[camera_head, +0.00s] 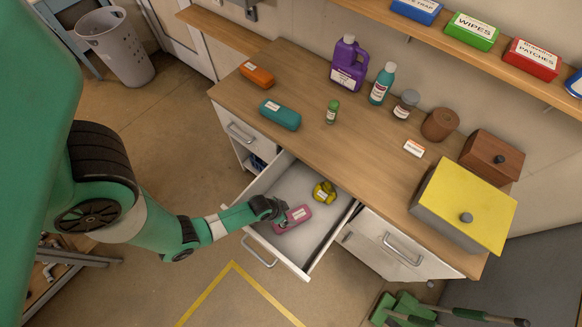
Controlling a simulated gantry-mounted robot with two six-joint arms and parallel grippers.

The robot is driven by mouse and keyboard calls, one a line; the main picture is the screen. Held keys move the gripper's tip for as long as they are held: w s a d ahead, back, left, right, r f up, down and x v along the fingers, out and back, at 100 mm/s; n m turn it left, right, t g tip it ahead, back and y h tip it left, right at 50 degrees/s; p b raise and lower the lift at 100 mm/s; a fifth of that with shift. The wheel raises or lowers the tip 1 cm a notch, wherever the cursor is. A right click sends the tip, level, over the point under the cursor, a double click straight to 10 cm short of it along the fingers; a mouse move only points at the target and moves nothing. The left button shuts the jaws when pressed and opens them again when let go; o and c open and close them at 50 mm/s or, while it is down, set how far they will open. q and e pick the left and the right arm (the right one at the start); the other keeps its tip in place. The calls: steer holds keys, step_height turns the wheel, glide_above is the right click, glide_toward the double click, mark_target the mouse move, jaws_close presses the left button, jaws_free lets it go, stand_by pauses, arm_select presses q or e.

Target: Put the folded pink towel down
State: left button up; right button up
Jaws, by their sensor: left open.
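The folded pink towel (296,217) is a small pink bundle with a white label. The gripper is open; I cannot tell whether a finger still touches the towel. The gripper hides part of that end. My right gripper is not in view.
A yellow item (324,192) lies behind the towel in the drawer. The wooden counter (335,150) above holds a teal case (280,115), an orange case (257,74), a purple jug (348,65), bottles and a yellow-lidded box (467,206). The drawer's right front is bare.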

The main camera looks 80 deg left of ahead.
arm_select(q)
steer(key=p+v, duration=0.3)
steer(key=v, duration=0.2)
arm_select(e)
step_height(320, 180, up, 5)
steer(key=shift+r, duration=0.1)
